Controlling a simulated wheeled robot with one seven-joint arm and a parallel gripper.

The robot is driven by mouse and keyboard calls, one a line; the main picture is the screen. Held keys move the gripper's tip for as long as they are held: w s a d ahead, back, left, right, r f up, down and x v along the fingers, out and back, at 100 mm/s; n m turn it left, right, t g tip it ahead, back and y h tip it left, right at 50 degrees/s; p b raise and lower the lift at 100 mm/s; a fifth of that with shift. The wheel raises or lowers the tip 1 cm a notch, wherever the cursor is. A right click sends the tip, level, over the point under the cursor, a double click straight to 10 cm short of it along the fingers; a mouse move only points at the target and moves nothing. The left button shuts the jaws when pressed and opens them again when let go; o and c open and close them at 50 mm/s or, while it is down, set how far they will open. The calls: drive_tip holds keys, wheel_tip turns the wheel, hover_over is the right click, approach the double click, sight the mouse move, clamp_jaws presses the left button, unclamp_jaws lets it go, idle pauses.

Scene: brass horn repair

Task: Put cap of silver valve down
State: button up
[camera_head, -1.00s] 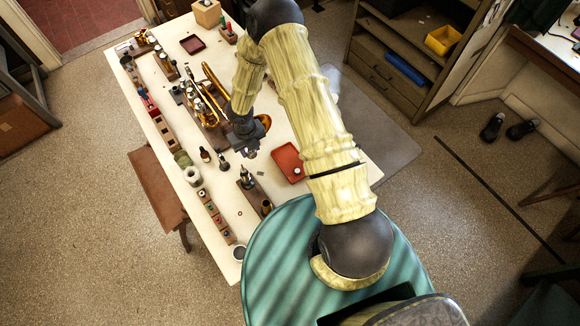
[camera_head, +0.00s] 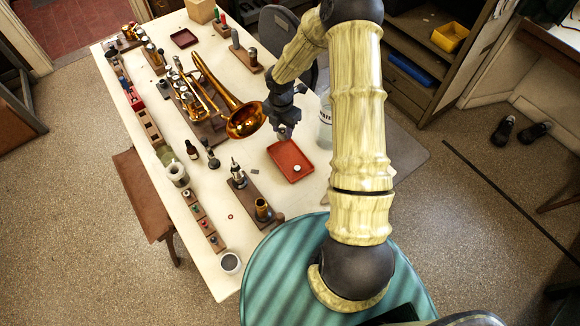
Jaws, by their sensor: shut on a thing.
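My gripper (camera_head: 284,131) is over the table just above the upper edge of a red tray (camera_head: 281,153). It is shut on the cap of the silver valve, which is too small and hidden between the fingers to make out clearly. The silver valve (camera_head: 238,175) stands upright on a dark wooden block, left of the tray and apart from my gripper. A small pale round piece (camera_head: 297,167) lies in the lower right of the tray.
A brass horn (camera_head: 243,120) lies just left of my gripper. A clear bottle (camera_head: 325,128) stands close on the right. A brass-coloured cylinder (camera_head: 262,209) shares the valve's block. Dark bottles (camera_head: 191,149) and small blocks line the left side. The tray's middle is bare.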

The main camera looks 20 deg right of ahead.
drive_tip(key=shift+d+f+m, duration=0.1)
drive_tip(key=shift+d+m, duration=0.15)
drive_tip(key=shift+m, duration=0.05)
hover_over(285, 153)
drive_tip(key=shift+a+f+p, duration=0.1)
drive_tip(key=shift+f+p, duration=0.3)
drive_tip(key=shift+f, duration=2.75)
drive_tip(key=shift+f+p, duration=0.3)
drive_tip(key=shift+f, duration=1.55)
drive_tip(key=shift+f, duration=0.2)
drive_tip(key=o, duration=1.1)
